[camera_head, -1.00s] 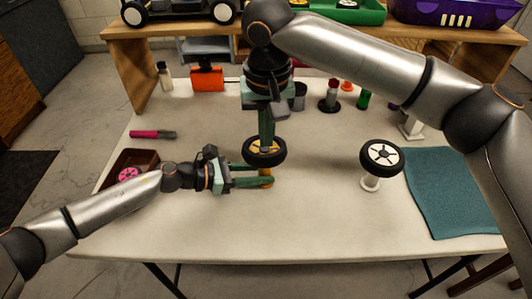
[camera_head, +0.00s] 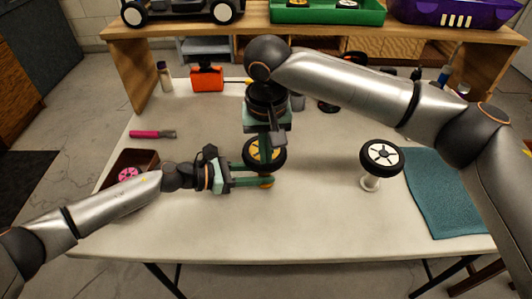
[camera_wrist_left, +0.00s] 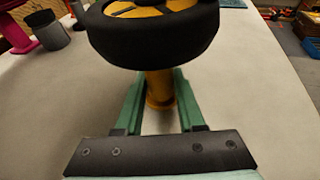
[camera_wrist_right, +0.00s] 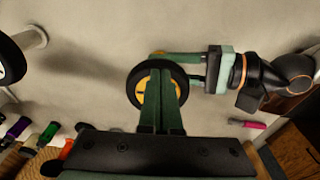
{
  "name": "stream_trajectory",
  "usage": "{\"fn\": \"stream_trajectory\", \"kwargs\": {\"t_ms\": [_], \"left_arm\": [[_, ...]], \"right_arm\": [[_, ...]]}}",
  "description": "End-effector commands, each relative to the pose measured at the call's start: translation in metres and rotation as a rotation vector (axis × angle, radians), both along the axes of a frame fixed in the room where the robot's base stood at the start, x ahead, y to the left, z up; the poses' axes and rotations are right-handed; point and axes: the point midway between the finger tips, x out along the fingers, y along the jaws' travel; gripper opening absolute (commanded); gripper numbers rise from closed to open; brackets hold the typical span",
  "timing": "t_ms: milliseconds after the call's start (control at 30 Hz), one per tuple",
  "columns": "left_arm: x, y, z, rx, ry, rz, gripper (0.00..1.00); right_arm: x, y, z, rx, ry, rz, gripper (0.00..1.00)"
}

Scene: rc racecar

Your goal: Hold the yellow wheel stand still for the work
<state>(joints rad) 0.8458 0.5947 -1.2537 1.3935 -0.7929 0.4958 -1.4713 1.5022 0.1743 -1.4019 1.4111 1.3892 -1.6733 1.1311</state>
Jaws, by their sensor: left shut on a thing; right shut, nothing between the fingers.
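The yellow wheel stand (camera_wrist_left: 159,90) stands upright on the table, and its yellow base shows in the head view (camera_head: 266,183). A black-tyred wheel with a yellow hub (camera_head: 276,154) sits on top of it; the wheel also shows in the left wrist view (camera_wrist_left: 155,35). My left gripper (camera_head: 268,181) is shut on the stand's post, just under the wheel. My right gripper (camera_head: 265,160) points down directly over the wheel with its fingers together and nothing between them. In the right wrist view its fingers (camera_wrist_right: 160,80) cover part of the hub, so contact is hard to tell.
A white-hubbed wheel (camera_head: 382,156) stands on a white stand to the right, beside a teal mat (camera_head: 450,190). A dark tray (camera_head: 128,163) holding a pink wheel and a pink-handled tool (camera_head: 150,134) lie left. A shelf (camera_head: 155,70) spans the back. The front table is clear.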

Motion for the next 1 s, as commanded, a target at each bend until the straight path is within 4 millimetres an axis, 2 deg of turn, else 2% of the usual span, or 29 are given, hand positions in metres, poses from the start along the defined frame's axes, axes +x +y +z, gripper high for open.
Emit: {"fn": "stream_trajectory", "kwargs": {"t_ms": [167,433,767,867,1000], "left_arm": [[-0.001,0.0,0.0,0.0,0.001,-0.002,0.0],[0.0,0.0,0.0,0.0,0.001,-0.001,0.0],[0.0,0.0,0.0,0.0,0.0,-0.001,0.0],[0.0,0.0,0.0,0.0,0.0,-0.001,0.0],[0.0,0.0,0.0,0.0,0.0,0.0,0.0]], "right_arm": [[-0.001,0.0,0.002,-0.001,-0.002,0.0,0.0],[-0.029,-0.003,0.011,0.0,-0.002,0.001,0.0],[-0.029,-0.003,0.013,0.0,-0.003,-0.001,0.0],[-0.03,-0.002,0.022,0.001,-0.004,-0.001,0.0],[-0.032,-0.002,0.048,0.003,-0.006,-0.001,0.0]]}}
